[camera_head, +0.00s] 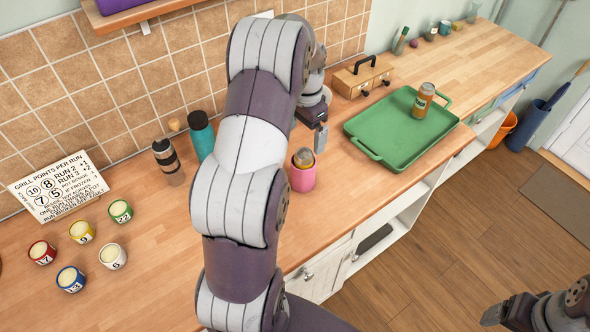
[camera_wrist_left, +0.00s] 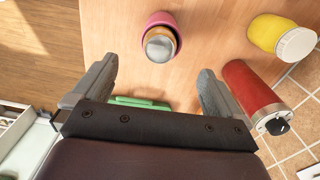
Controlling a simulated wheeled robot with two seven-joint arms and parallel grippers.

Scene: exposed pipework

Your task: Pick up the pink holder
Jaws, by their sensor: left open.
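The pink holder (camera_head: 302,180) stands upright on the wooden counter, just right of my left arm in the head view. A small container with a grey top (camera_head: 303,157) sits in it. In the left wrist view the holder (camera_wrist_left: 174,24) is at top centre, beyond the fingertips and roughly between their lines. My left gripper (camera_head: 312,127) is open and empty, above the counter and behind the holder in the head view; its two fingers show apart in the wrist view (camera_wrist_left: 156,88). My right gripper (camera_head: 497,312) is at the lower right, away from the counter; its jaw opening is unclear.
A green tray (camera_head: 382,155) with an amber jar (camera_head: 423,100) lies to the right. A wooden box (camera_head: 362,76) stands behind it. A teal bottle (camera_head: 201,135) and black flask (camera_head: 167,161) stand left. A red flask (camera_wrist_left: 252,95) and yellow jar (camera_wrist_left: 280,36) flank the wrist view's right.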

